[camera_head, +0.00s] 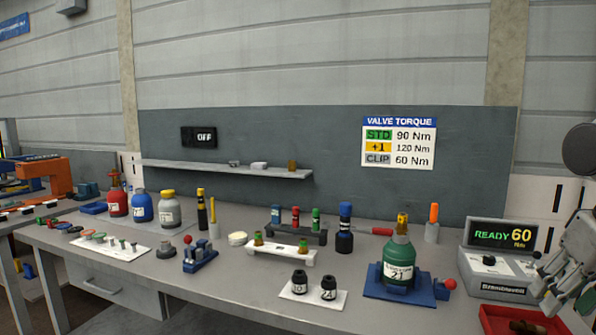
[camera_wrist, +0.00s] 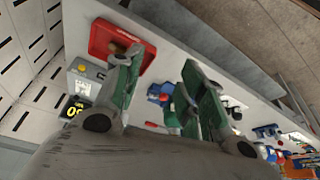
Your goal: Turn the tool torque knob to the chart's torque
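The torque tool box (camera_head: 491,274) stands at the right of the bench; its display (camera_head: 503,235) reads READY 60 Nm. A small dark knob (camera_head: 489,260) is on its sloped top. The box also shows in the wrist view (camera_wrist: 88,72), at the left, where the knob is hard to make out. The chart (camera_head: 399,142) on the back panel reads STD 90 Nm, +1 120 Nm, CLIP 60 Nm. My gripper (camera_head: 562,296) is just right of the box, apart from the knob. In the wrist view its fingers (camera_wrist: 164,68) are spread and empty.
A green gas cylinder (camera_head: 398,259) sits on a blue base (camera_head: 377,289) left of the box, beside a red-balled lever (camera_head: 449,284). A red tray (camera_head: 490,325) is in front of the box. Sockets on a white mat (camera_head: 300,296) lie further left.

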